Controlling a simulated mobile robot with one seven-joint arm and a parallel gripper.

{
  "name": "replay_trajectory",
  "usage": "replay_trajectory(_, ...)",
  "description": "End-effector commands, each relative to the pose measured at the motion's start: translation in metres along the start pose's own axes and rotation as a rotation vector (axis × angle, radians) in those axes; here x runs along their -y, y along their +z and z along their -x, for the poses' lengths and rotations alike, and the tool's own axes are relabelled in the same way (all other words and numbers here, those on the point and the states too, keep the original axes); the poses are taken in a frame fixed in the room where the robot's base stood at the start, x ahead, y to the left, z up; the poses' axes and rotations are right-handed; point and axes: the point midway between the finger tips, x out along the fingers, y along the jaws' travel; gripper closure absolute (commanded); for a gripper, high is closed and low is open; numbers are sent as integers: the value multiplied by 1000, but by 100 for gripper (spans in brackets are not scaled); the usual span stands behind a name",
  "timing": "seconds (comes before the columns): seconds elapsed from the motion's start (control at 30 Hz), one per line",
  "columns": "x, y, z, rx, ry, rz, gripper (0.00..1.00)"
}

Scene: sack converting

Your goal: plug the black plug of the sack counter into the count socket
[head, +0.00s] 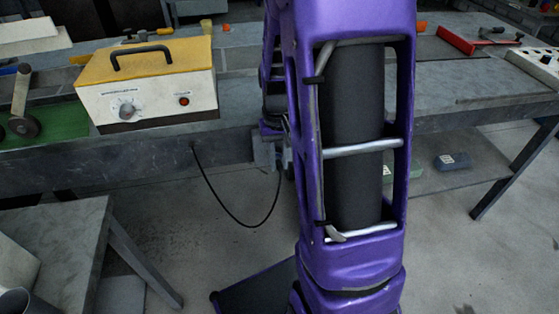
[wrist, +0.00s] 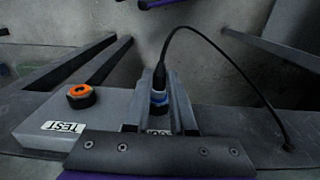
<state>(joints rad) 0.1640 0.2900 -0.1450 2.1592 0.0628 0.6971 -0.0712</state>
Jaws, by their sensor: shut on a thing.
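The black plug (wrist: 160,78) shows in the wrist view between the two grey fingers of my gripper (wrist: 162,73), which is shut on it. Its black cable (wrist: 222,46) arcs from the plug to the right and down to the table front. A blue-ringed socket (wrist: 158,100) lies in line with the plug, partly hidden between the fingers. A partly covered label is below it. I cannot tell whether the plug is in the socket or only close to it. In the head view the cable (head: 225,209) hangs in a loop; my purple arm hides most of the gripper.
An orange-ringed socket (wrist: 80,95) with a TEST label (wrist: 63,127) sits left of the fingers on the same grey box. A yellow-topped white box (head: 150,80) with a knob stands on the table. A red tray (head: 465,42) lies at the right. Floor below the cable is clear.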

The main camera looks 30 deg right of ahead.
Motion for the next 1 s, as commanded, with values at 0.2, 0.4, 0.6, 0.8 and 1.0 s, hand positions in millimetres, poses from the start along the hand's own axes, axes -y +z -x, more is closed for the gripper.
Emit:
replay_trajectory(0.2,0,0,0,-1,0,0,52)
replay_trajectory(0.4,0,0,0,-1,0,0,42)
replay_trajectory(0.6,0,0,3,-2,0,0,42)
replay_trajectory(0.8,0,-1,33,-7,-1,-1,42)
replay_trajectory(1.0,0,-1,82,-7,0,1,42)
